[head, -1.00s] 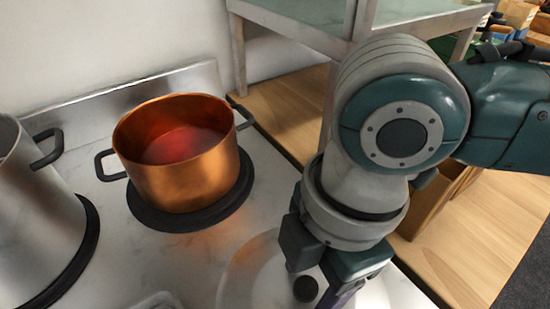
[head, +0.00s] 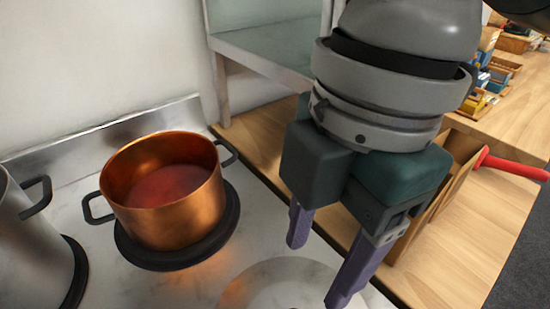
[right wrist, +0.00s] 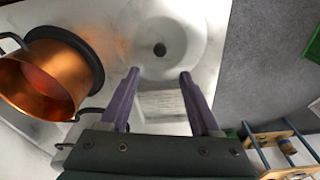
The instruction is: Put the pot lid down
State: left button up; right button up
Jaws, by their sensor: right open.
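The pale, round pot lid (head: 262,288) lies on the white marble-like stove surface at the bottom of the head view, partly cut off. In the right wrist view the whole lid (right wrist: 186,38) shows flat with its dark knob (right wrist: 160,50) up. My right gripper (head: 320,270) is open and empty above the lid, its purple fingers apart and clear of the knob. The copper pot (head: 165,205) stands uncovered on a dark burner, with red liquid inside; it also shows in the right wrist view (right wrist: 62,75). My left gripper is not in view.
A steel pot (head: 30,245) stands at the left edge. A shelf (head: 270,50) stands behind the stove. A wooden counter (head: 460,250) lies to the right, with a wooden holder and a red handle (head: 515,165) on it.

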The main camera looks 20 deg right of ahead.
jog(key=s+a+m+t+y, duration=0.2)
jog(key=a+m+y, duration=0.1)
jog(key=a+m, duration=0.15)
jog(key=s+d+f+m+t+h, duration=0.1)
jog(key=s+d+f+m+h, duration=0.1)
jog(key=d+m, duration=0.4)
jog(key=s+d+f+m+h, duration=0.2)
jog(key=s+d+f+m, duration=0.1)
jog(key=d+m, duration=0.4)
jog(key=shift+s+d+f+t, duration=0.25)
jog(key=shift+s+f+t, duration=0.15)
jog(key=shift+s, duration=0.25)
